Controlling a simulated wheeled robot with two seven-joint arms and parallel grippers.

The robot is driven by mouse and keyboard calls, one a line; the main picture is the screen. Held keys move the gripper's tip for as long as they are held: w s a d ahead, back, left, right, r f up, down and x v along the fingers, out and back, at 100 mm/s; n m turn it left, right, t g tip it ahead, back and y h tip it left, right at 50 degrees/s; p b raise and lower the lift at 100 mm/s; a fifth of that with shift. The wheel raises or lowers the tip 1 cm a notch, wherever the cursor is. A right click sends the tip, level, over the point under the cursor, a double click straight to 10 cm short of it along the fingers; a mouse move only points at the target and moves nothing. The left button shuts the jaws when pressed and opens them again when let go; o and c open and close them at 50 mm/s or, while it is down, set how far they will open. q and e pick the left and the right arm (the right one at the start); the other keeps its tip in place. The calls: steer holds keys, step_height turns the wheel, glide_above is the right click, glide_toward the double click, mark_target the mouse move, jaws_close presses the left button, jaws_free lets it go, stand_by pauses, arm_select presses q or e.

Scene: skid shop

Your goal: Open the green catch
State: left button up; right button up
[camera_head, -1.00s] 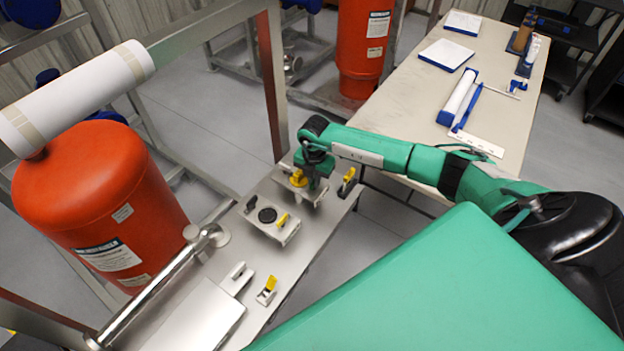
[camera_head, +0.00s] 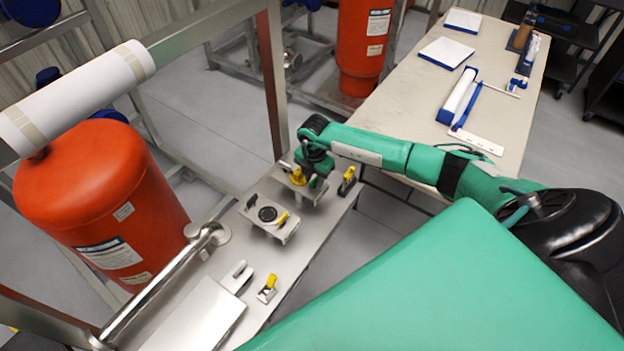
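No catch that shows clearly green is in view; the small levers I see on the metal bench are yellow. My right gripper (camera_head: 308,180) points down over the far plate of the bench, beside a yellow lever (camera_head: 298,176). My wrist partly hides this spot, and I cannot tell whether the fingers touch the lever or how far apart they are. A yellow catch (camera_head: 347,178) stands just right of the gripper. Another yellow lever (camera_head: 282,218) sits on the nearer plate, and a yellow-levered catch (camera_head: 269,285) is nearer still. My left gripper is out of view.
The metal bench (camera_head: 262,260) also carries a plate with a round black port (camera_head: 267,214). A steel pipe (camera_head: 165,280) runs along its left side, next to an orange tank (camera_head: 95,195). A beige table (camera_head: 410,95) stands behind my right arm.

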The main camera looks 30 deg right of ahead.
steer(key=shift+r+p, duration=2.3)
steer(key=shift+r, duration=1.2)
steer(key=shift+f+n+b, duration=0.1)
steer(key=shift+n+b, duration=0.75)
steer(key=shift+n, duration=0.25)
steer(key=n+b, duration=0.1)
steer(key=n, duration=0.2)
steer(key=shift+r+n+b, duration=0.25)
steer(key=shift+n+b, duration=0.05)
steer(key=shift+b, duration=0.1)
steer(key=shift+r+n, duration=0.2)
steer(key=shift+n, duration=0.4)
